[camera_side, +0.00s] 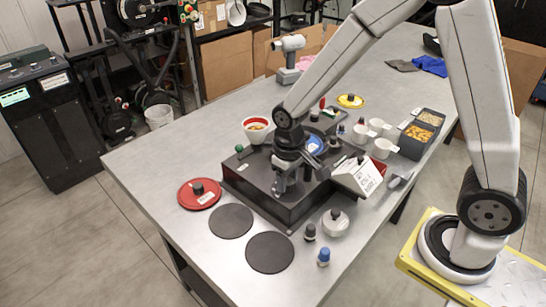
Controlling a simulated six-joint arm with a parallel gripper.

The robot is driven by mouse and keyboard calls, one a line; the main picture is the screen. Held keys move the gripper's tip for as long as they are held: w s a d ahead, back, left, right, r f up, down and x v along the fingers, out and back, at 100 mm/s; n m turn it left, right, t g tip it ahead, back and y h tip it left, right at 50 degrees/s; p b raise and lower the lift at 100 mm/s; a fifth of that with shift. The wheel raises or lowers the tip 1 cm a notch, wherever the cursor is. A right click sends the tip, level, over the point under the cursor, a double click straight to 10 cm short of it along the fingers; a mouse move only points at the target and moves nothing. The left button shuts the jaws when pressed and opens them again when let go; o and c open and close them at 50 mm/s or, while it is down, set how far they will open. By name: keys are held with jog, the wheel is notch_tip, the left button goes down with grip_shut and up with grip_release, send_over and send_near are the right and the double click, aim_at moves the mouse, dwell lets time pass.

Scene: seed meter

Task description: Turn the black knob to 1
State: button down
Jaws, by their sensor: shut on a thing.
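A black box-shaped unit (244,178), which looks like the seed meter, sits on the grey metal table. My gripper (281,188) points down at the top of this unit, near its front middle. Its fingers are shut on a small dark thing at the top surface, which appears to be the black knob. The fingers hide most of it, and its pointer and any number marks cannot be made out. A blue round part (314,145) shows on the unit just behind my gripper.
A red disc (199,194) and dark round pads (270,253) lie left and in front. A white bowl (256,130) stands behind left. Cups and dark bins (415,146) stand right. The table's front left is clear.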

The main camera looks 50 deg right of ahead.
aim_at(288, 181)
jog(key=n, duration=0.5)
jog(key=shift+n, duration=0.3)
jog(key=n, duration=0.5)
jog(key=shift+s+a, duration=0.1)
jog(key=shift+c, duration=1.2)
grip_release()
jog(key=shift+r, duration=3.9)
jog(key=shift+s, duration=0.1)
